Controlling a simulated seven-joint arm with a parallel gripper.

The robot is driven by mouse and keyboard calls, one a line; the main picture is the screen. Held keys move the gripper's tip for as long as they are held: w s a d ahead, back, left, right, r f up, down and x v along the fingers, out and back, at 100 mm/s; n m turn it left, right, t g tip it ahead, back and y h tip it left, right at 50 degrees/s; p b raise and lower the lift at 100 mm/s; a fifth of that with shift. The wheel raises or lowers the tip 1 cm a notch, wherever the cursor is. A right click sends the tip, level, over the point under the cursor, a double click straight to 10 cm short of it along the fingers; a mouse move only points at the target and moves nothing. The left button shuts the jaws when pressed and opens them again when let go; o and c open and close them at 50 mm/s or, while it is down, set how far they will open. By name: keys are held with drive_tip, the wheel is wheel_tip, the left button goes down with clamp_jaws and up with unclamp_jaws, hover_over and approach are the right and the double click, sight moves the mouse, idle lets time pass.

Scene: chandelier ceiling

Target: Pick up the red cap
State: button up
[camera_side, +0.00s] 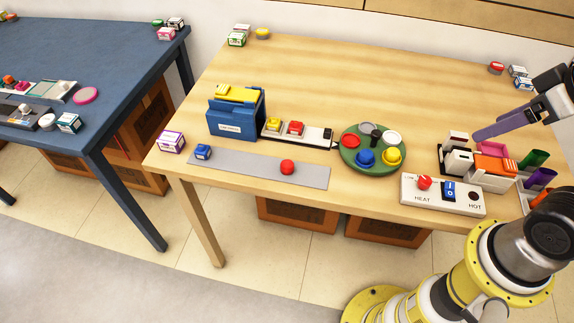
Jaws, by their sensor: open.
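A flat red disc-like cap (350,141) lies at the left of a round green tray (378,168). The tray also holds a blue cap (365,157), a yellow cap (392,156), a white round piece (391,138), a grey one (367,128) and a dark post in the middle. A red ball-like piece (287,167) sits on a grey strip left of the tray. My gripper (500,123) comes in from the right edge, open, with a long purple finger pointing left. It is above the right side of the table, well apart from the tray. Its other finger is hard to make out.
A HEAT/HOT panel (443,198) with a red knob stands at the front. Boxes and cups (490,168) crowd the right, below my gripper. A blue holder (235,119) and a block rail (297,130) stand left. The table's back middle (380,80) is clear.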

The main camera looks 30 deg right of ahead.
drive_tip(key=w+r+n, duration=0.4)
drive_tip(key=r+n, duration=0.2)
drive_tip(key=n+g, duration=0.6)
drive_tip(key=n, duration=0.9)
hover_over(287, 164)
wheel_tip(287, 164, down, 18)
drive_tip(key=f, duration=0.7)
drive_tip(key=shift+w+a+f, duration=0.15)
drive_tip(key=shift+a+f, duration=0.15)
drive_tip(key=shift+d+f, duration=0.15)
drive_tip(key=shift+f, duration=1.35)
drive_tip(key=shift+d+f, duration=0.15)
drive_tip(key=shift+f, duration=1.3)
